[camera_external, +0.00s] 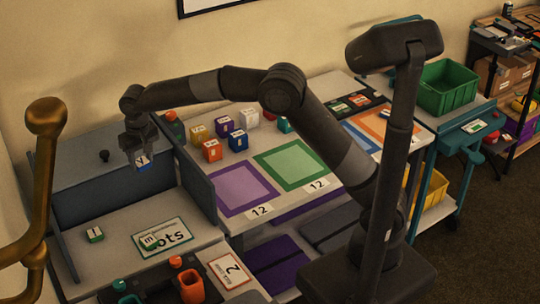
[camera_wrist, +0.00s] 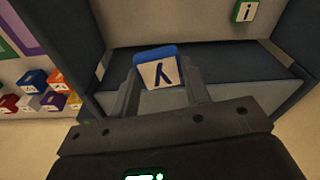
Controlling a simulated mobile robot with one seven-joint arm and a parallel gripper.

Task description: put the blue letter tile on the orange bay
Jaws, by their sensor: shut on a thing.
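My gripper (camera_external: 141,160) is shut on the blue letter tile (camera_external: 143,163), over the grey booth at the left. In the wrist view the tile (camera_wrist: 157,68) shows a blue top edge and a pale face with a dark letter, between the two fingers (camera_wrist: 160,85). The orange bay (camera_external: 384,120) is an orange-outlined area on the far right of the white table, beside a blue-outlined one. My arm partly hides the blue-outlined one. My gripper is far to the left of the orange bay.
Several coloured letter cubes (camera_external: 212,149) stand on the table behind the purple bay (camera_external: 238,190) and green bay (camera_external: 290,163). A grey divider (camera_external: 197,180) stands between booth and table. Green tiles (camera_external: 95,233) lie in the booth. A brass post (camera_external: 38,190) rises at left.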

